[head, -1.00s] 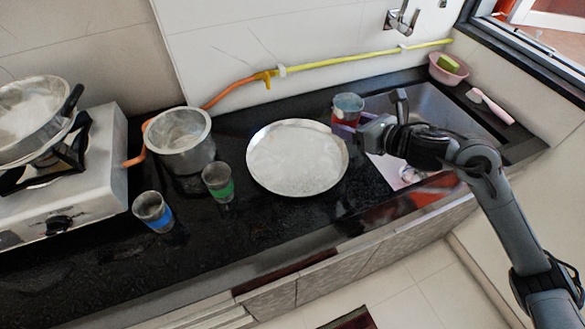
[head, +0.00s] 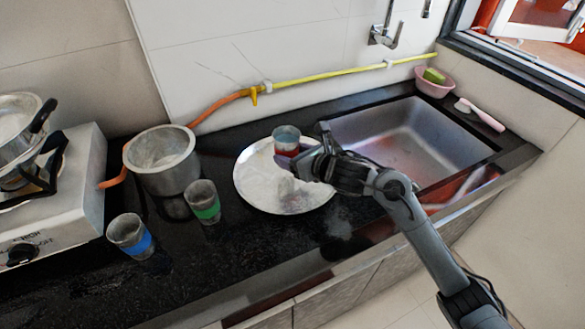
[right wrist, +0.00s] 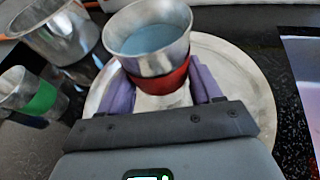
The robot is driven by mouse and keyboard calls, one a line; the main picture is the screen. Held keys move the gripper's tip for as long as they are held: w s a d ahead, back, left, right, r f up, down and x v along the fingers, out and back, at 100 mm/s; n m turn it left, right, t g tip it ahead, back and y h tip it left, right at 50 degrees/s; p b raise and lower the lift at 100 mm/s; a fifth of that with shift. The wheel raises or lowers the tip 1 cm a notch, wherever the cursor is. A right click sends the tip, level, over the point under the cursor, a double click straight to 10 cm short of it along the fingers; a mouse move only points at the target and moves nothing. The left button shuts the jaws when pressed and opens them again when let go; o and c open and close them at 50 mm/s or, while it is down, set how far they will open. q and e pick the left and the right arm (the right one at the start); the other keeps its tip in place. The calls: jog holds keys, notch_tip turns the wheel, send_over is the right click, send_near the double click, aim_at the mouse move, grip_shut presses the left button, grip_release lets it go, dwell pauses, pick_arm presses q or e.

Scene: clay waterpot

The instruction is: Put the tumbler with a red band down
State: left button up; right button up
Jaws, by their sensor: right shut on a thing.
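The tumbler with a red band (head: 286,141) is a small metal cup, upright, at the far right part of the round metal plate (head: 258,186) in the head view. My right gripper (head: 300,160) is shut on it from the right. In the right wrist view the tumbler (right wrist: 152,50) stands between the purple finger pads, gripped around its red band, with bluish contents or interior showing. The plate (right wrist: 240,75) lies beneath it. I cannot tell whether the tumbler's base touches the plate. My left gripper is not in view.
A tumbler with a green band (head: 203,204), one with a blue band (head: 130,238) and a metal pot (head: 163,162) stand left of the plate. A stove (head: 60,195) is at far left. The sink (head: 410,135) is at right, with a pink bowl (head: 432,86) behind it.

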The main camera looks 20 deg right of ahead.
notch_tip(320, 180, down, 3)
jog(key=shift+r+b, duration=0.1)
jog(key=shift+b, duration=0.65)
jog(key=shift+f, duration=0.65)
jog(key=shift+b, duration=0.3)
jog(key=shift+f, duration=0.15)
jog(key=o, duration=1.3)
